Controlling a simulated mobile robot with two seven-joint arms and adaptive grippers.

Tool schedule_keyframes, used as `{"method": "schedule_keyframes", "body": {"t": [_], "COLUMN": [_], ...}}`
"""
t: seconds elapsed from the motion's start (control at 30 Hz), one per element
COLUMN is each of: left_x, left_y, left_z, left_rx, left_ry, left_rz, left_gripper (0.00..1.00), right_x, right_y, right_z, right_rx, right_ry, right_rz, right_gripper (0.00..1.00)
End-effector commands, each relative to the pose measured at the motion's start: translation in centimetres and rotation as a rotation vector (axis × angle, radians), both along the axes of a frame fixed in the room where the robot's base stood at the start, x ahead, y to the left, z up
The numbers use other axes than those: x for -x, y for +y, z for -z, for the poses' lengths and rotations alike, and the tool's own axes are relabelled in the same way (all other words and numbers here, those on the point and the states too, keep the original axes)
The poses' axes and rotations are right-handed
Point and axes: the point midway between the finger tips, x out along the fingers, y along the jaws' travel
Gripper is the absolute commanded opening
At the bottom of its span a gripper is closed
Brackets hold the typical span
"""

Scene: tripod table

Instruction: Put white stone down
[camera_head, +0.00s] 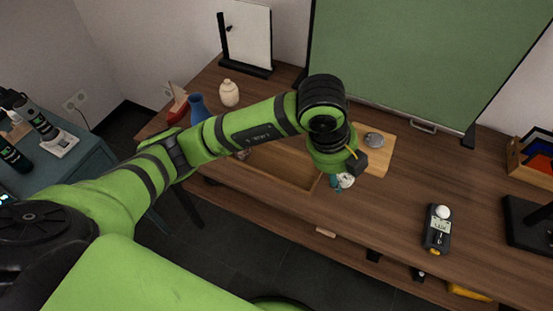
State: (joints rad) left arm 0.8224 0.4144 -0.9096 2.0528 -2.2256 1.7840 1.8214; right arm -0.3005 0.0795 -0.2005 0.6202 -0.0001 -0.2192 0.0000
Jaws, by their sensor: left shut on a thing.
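My left arm reaches in from the left, and its wrist is bent down over the table. My left gripper (341,182) is mostly hidden below the wrist and is shut. A small white thing (347,180), which looks like the white stone, shows at its fingertips, beside a teal patch. I cannot tell whether the white stone touches the table or is held just above it. My right gripper is not in view.
A shallow wooden tray (296,184) lies left of the gripper, partly behind my arm. A light wooden board (380,157) with a grey round stone (374,139) lies just behind. A handheld meter (437,228) lies to the right. The table (395,205) between is clear.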

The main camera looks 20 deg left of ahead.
Motion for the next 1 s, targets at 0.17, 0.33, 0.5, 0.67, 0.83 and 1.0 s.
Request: {"method": "schedule_keyframes", "body": {"t": [0.17,0.33,0.5,0.67,0.83,1.0], "left_x": [-0.8,-2.6,-4.4,-5.5,-5.7,-5.7], "left_y": [1.5,5.0,8.1,9.8,10.2,10.1], "left_z": [0.9,3.2,5.4,6.7,7.9,10.3], "left_rx": [-0.003,-0.006,-0.004,-0.001,-0.001,-0.001], "left_ry": [0.004,0.007,0.005,0.003,0.005,0.004], "left_rz": [-0.053,-0.053,-0.050,-0.047,-0.044,-0.044], "left_gripper": [0.08,0.08,0.08,0.08,0.08,0.08], "right_x": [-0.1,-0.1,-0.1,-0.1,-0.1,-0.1], "right_y": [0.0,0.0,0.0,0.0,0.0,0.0], "right_z": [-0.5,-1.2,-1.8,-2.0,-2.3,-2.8], "right_rx": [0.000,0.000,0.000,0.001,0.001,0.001], "right_ry": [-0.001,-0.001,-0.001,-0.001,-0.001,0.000], "right_rz": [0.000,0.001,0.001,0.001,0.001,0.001], "right_gripper": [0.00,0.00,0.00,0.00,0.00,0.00]}}
